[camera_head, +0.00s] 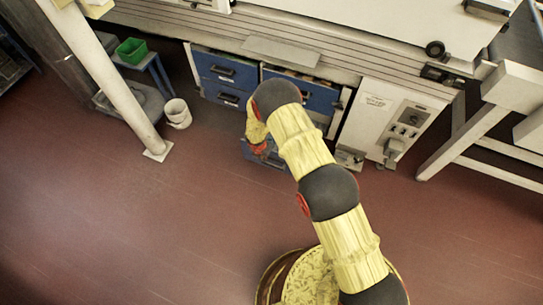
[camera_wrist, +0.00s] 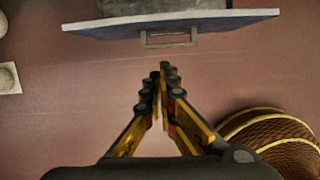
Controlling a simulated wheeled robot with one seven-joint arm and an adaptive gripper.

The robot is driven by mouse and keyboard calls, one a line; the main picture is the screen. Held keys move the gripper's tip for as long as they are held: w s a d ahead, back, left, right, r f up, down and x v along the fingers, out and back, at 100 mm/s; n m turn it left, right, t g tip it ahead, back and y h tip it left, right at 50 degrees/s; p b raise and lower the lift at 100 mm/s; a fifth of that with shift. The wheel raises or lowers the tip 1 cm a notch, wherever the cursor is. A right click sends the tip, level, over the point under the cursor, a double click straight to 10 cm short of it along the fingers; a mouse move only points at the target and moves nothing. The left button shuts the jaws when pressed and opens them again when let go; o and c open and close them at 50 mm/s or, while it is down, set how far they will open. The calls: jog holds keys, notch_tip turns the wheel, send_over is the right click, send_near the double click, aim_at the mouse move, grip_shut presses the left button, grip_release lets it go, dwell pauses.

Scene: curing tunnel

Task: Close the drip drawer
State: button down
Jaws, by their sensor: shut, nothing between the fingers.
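The drip drawer shows in the wrist view as a blue front (camera_wrist: 240,20) with a grey bar handle (camera_wrist: 168,38), seen from above near the top edge. In the head view, a low blue drawer front (camera_head: 268,160) shows partly behind my arm and stands out from the cabinet. My gripper (camera_wrist: 163,68) is shut and empty, its fingertips pointing at the handle with a gap of floor between them in the picture. In the head view my gripper (camera_head: 260,150) is small and partly hidden, in front of the drawer.
Blue drawers (camera_head: 225,70) sit under the machine, left of a white control box (camera_head: 385,120). A white bucket (camera_head: 177,113) and a white post (camera_head: 110,85) stand to the left. A white frame (camera_head: 480,130) stands to the right. The red floor in front is clear.

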jog(key=w+d+f+b, duration=0.2)
jog(key=w+f+b, duration=0.4)
jog(key=f, duration=0.3)
jog(key=shift+f, duration=0.35)
jog(key=shift+d, duration=0.1)
jog(key=shift+w+d+r, duration=0.1)
jog(key=shift+d, duration=0.05)
